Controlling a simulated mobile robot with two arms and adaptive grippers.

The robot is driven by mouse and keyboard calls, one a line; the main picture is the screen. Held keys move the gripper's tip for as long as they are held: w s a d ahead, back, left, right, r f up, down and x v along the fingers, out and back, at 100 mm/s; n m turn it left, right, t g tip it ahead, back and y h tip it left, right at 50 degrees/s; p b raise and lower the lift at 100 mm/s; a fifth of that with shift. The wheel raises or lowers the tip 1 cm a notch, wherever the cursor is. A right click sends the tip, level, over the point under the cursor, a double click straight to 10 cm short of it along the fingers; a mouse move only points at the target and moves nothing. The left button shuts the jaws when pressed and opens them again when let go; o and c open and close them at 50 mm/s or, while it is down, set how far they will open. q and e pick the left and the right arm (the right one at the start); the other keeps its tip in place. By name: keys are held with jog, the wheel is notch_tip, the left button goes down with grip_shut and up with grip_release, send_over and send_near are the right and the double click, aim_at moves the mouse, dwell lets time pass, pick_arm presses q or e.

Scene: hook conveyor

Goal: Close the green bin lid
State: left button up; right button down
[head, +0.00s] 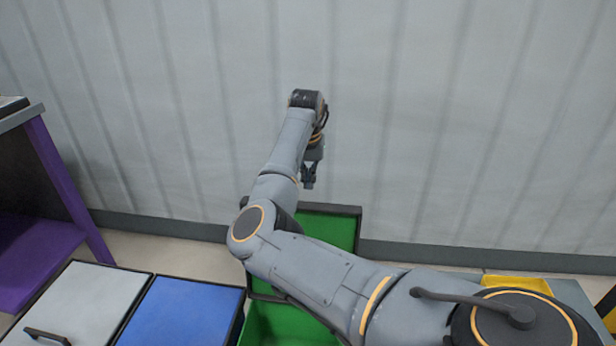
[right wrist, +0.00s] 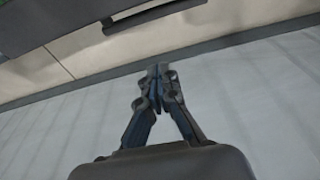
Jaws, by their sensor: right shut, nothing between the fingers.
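The green bin (head: 283,326) is at the bottom middle of the head view, partly hidden by my right arm. Its lid (head: 338,232) stands open and raised at the back of the bin, green face with a dark rim, partly covered by my arm. My right gripper (head: 309,184) is shut and empty, pointing down just above and beyond the lid's top edge, near the wall. In the right wrist view the shut fingers (right wrist: 160,70) show against the wall, with a black bar and a dark surface at the top edge. My left gripper is not in view.
A blue lid (head: 187,312) and a grey lid with a black handle (head: 82,303) lie shut to the left. A purple stand (head: 45,240) is further left. A corrugated wall (head: 450,120) rises close behind. A yellow thing (head: 518,284) shows at the right.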

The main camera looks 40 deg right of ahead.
notch_tip(320, 180, down, 7)
jog(key=d+b, duration=0.1)
jog(key=b, duration=0.1)
jog(key=a, duration=0.1)
jog(key=s+a+r, duration=0.1)
jog(key=a, duration=0.1)
jog(key=shift+s+a+r, duration=0.1)
jog(key=shift+s+r, duration=0.3)
